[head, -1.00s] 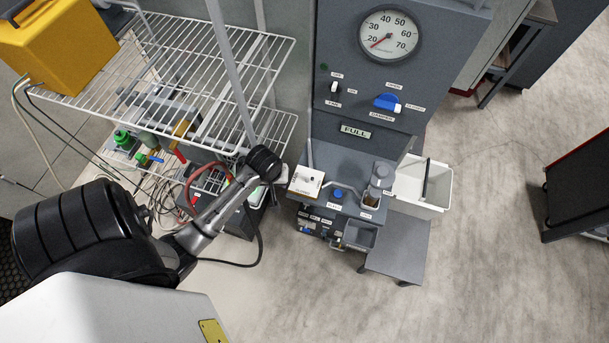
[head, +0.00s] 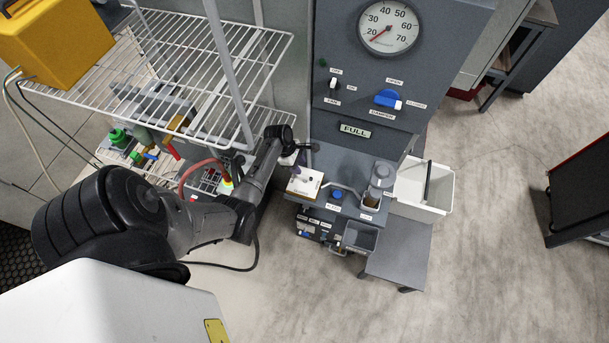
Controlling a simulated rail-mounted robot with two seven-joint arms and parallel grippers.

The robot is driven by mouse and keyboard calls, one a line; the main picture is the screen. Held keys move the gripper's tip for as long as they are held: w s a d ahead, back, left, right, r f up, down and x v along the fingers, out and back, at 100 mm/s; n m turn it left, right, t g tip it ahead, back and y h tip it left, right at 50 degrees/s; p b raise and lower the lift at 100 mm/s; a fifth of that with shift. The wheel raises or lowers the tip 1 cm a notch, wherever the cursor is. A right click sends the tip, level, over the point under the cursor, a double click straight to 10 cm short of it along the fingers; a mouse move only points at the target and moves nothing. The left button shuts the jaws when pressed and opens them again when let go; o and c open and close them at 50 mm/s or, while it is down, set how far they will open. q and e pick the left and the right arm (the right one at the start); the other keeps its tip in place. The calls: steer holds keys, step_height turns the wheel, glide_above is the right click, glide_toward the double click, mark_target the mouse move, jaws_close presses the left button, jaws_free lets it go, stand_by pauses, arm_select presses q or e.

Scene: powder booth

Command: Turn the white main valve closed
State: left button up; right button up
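I cannot pick out the white main valve with certainty. Small fittings (head: 306,232), some pale and blue, sit under labels on the low front of the grey booth unit (head: 345,160), too small to tell apart. My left gripper (head: 312,147) is at the left edge of the booth, above and beside a white block (head: 304,183) on its ledge. Its fingers are small and dark here, so I cannot see whether they are open or touching anything. My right gripper is not in view.
A blue damper handle (head: 387,98) and a gauge (head: 389,27) are on the upper panel. A clear jar (head: 381,176) stands on the ledge. A wire rack (head: 190,60) flanks my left arm; a white bin (head: 424,188) is at right. Open floor lies in front.

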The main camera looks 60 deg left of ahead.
mark_target(305, 176)
arm_select(q)
steer(key=shift+b+x, duration=0.7)
steer(key=shift+x, duration=2.75)
jaws_close()
